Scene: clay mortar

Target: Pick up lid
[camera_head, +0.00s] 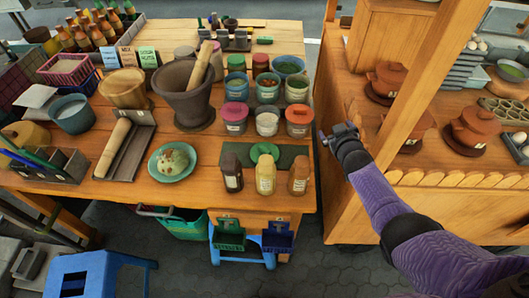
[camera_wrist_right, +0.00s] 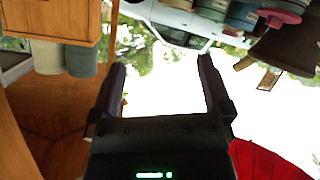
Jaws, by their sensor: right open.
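Several lids are in the head view, and I cannot tell which one the task means. Lidded clay pots, one at the back (camera_head: 389,76) and one nearer (camera_head: 478,124), stand on the right cart. My right gripper (camera_head: 329,138) is at the table's right edge, beside the cart and apart from these lids. In the wrist view it (camera_wrist_right: 162,72) is open and empty. My left gripper is out of view.
A stone mortar with pestle (camera_head: 184,94), a green plate (camera_head: 173,174) with a pale lump and several spice jars crowd the table. The cart's wooden post (camera_head: 411,78) rises close to my right arm. A blue stool (camera_head: 84,274) stands on the floor.

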